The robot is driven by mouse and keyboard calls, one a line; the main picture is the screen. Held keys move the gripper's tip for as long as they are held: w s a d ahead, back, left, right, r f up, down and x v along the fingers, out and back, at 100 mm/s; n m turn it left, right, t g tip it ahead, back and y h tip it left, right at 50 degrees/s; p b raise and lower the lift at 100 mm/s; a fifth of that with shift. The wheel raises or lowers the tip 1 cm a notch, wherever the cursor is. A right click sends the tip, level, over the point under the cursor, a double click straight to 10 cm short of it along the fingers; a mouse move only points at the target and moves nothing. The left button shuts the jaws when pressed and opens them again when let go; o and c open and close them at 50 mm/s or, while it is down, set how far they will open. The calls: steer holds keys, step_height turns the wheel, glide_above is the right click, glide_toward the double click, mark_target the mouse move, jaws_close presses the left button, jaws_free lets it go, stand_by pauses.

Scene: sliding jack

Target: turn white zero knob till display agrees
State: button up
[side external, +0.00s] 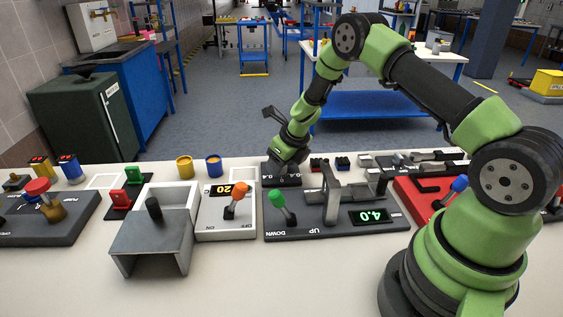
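My gripper (283,162) points down over a small dark dial block (290,182) at the back of the table. The block has small white figures on its front, too small to read surely. The white zero knob is not visible; my gripper covers the top of the block. I cannot tell whether the fingers are open, shut or touching a knob. In front of the block is a dark panel (300,229) with a green-tipped lever (278,201), a grey upright post and a green display (374,215). The display seems to read 4.0 in this view.
Left of the panel stand a white box (244,227) with an orange-tipped lever and a lit display, and a grey open housing (155,240). A red panel (412,200) is at right. Yellow (184,167) and blue (214,166) cups stand behind. The table front is clear.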

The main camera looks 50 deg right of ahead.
steer(key=shift+o, duration=0.2)
steer(key=shift+r, duration=0.15)
steer(key=v, duration=0.9)
steer(key=shift+s+r, duration=0.2)
steer(key=shift+r, duration=0.15)
step_height(320, 180, up, 12)
steer(key=w+a+m+t+h, duration=0.15)
steer(key=m+t, duration=0.25)
steer(key=m, duration=0.6)
steer(key=s+r+m+t+h, duration=0.1)
steer(key=s+r+m+h, duration=0.3)
steer(key=s+r+m, duration=0.65)
steer(key=s+a+f+m+g+y, duration=0.2)
steer(key=s+a+m+y, duration=0.5)
steer(key=s+a+m, duration=0.5)
steer(key=s+m, duration=0.2)
steer(key=m, duration=0.5)
steer(key=shift+a+f, duration=0.2)
steer(key=shift+f, duration=0.05)
